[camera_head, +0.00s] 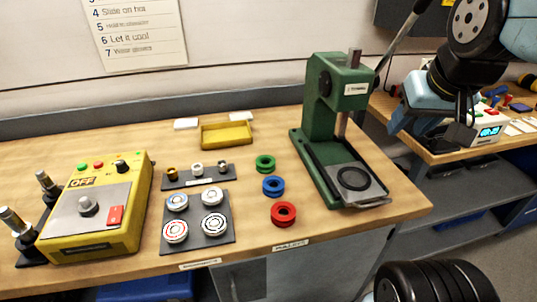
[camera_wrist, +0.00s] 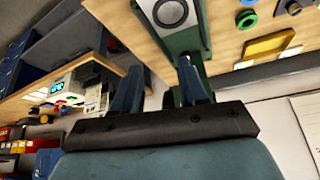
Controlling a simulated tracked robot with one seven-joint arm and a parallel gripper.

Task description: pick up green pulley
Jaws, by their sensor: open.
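The green pulley (camera_head: 265,168) lies flat on the wooden bench, at the back of a short row with a blue pulley (camera_head: 273,192) and a red pulley (camera_head: 283,221). The green pulley also shows near the top right of the wrist view (camera_wrist: 247,26). My gripper (camera_wrist: 160,88) is open, with its two fingers apart and nothing between them. In the head view my arm hangs at the upper right, beyond the green press and well away from the pulley.
The green arbor press (camera_head: 322,120) with a raised lever stands between my arm and the pulleys. A dark tray of bearings (camera_head: 198,242), a yellow bin (camera_head: 226,145) and a yellow heater box (camera_head: 140,205) stand left of the pulleys. A second bench (camera_head: 440,155) is at right.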

